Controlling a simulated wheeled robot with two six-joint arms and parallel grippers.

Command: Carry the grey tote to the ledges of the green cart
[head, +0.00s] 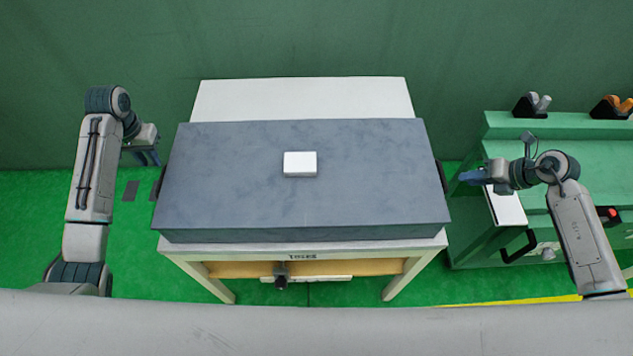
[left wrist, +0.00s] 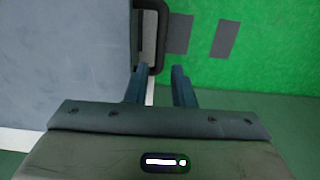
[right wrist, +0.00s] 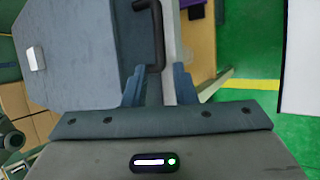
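The grey tote (head: 240,165) is a wide closed box lying flat on a white table. It has a black handle at each end: the left one (left wrist: 163,35) shows in the left wrist view, the right one (right wrist: 158,40) in the right wrist view. My left gripper (head: 147,157) is open beside the left end, its fingertips (left wrist: 160,72) apart near the handle. My right gripper (head: 472,178) is open beside the right end, its fingertips (right wrist: 158,78) either side of the line of the handle bar. Neither visibly grips.
A small white block (head: 300,164) lies on the tote. The white table (head: 300,98) extends behind it. Dark clip holders (head: 530,106) with grey and orange clips stand on the cart's back shelf. Green floor shows between table and cart, and a green wall stands behind.

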